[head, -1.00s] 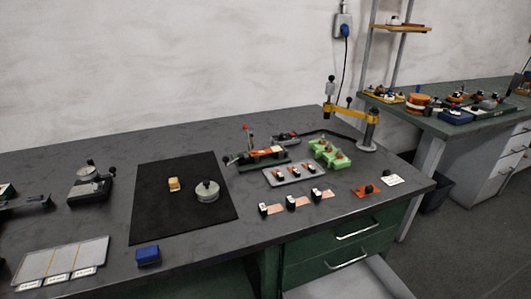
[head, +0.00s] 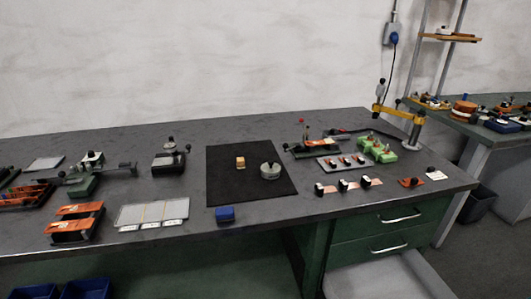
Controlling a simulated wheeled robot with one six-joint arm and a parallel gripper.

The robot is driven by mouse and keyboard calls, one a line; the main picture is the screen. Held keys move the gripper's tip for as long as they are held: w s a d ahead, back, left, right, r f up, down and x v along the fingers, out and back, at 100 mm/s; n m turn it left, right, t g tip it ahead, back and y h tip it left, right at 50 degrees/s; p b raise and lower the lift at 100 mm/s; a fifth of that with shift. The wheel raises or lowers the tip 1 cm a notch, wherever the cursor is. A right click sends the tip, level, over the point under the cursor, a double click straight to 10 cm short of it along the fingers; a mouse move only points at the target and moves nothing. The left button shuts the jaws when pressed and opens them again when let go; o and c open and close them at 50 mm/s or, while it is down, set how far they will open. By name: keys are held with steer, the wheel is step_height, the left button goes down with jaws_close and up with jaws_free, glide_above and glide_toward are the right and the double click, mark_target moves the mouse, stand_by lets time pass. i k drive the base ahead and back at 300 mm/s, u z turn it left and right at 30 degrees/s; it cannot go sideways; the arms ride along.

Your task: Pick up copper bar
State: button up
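My gripper is not in the head view. Several copper-coloured pieces lie on the grey bench, and I cannot tell for sure which one is the copper bar. Three small copper strips with black-and-white ends lie in a row near the front right, among them the middle strip (head: 352,184). A flat copper-orange piece (head: 407,182) with a dark knob lies right of them. Copper-orange pieces (head: 80,210) sit on a dark stand at the front left. More orange pieces (head: 25,194) lie in a dark tray at the far left.
A black mat (head: 225,185) holds a small tan block (head: 240,162) and a round grey weight (head: 270,171). A blue block (head: 225,214) and a pale panel (head: 150,213) lie near the front edge. Green blocks (head: 380,153) and a yellow-armed post (head: 414,130) stand at the right.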

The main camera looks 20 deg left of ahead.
mark_target(324, 141)
steer(key=u, duration=0.75)
steer(key=k, duration=1.05)
steer(key=u, duration=1.3)
steer(key=i, duration=1.65)
steer(key=z, duration=0.95)
steer(key=i, duration=0.7)
steer(key=z, duration=0.8)
